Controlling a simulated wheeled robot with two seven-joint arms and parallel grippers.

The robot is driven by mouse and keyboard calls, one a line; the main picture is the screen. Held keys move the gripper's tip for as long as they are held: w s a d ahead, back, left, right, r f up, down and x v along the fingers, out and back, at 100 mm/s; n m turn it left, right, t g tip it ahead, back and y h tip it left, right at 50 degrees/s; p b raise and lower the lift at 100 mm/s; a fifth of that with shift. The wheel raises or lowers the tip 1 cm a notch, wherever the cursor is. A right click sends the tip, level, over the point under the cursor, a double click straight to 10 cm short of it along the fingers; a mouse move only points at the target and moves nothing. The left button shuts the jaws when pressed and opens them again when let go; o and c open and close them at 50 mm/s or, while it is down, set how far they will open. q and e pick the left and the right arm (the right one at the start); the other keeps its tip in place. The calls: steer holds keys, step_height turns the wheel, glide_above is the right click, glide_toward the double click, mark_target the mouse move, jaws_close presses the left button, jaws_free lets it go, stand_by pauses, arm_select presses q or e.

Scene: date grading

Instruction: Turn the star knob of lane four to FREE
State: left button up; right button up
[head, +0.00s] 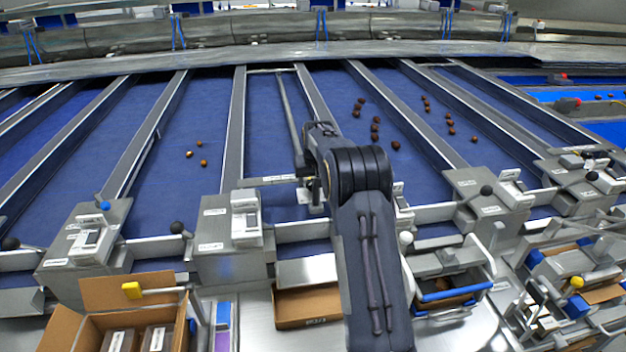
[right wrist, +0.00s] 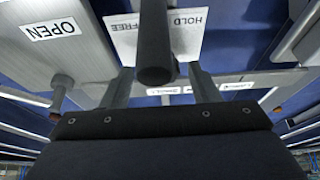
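In the right wrist view a dark, round-ended post (right wrist: 156,62), which may be the star knob's, stands in front of a white plate (right wrist: 190,35) reading HOLD and FREE upside down. My right gripper (right wrist: 160,88) has its two fingers apart, one on each side of the post, with a visible gap on both sides. I cannot make out star lobes or which word the knob points to. In the head view my right arm reaches over the lane, and its gripper (head: 313,190) is small and partly hidden beside a white plate (head: 303,197). My left gripper is not in view.
An OPEN label (right wrist: 54,29) is on the grey metal at left. Blue lanes run away between grey rails (head: 233,125); brown dates (head: 375,128) lie on some. Grey lever boxes (head: 228,240) line the front. A cardboard box (head: 125,310) and a shallow brown tray (head: 300,308) sit below.

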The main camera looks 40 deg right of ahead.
steer(key=c, duration=0.9)
steer(key=shift+o, duration=0.2)
steer(key=shift+d+n, duration=0.1)
steer(key=shift+n, duration=0.3)
steer(key=shift+n+t+y, duration=0.3)
steer(key=shift+n+y, duration=0.1)
steer(key=shift+n, duration=0.2)
steer(key=shift+s+d+n+y+b, duration=0.1)
steer(key=shift+n+y+b, duration=0.2)
steer(key=shift+n, duration=0.5)
steer(key=shift+n+y+p, duration=0.35)
steer(key=shift+n+y, duration=0.35)
steer(key=shift+n, duration=1.1)
steer(key=o, duration=1)
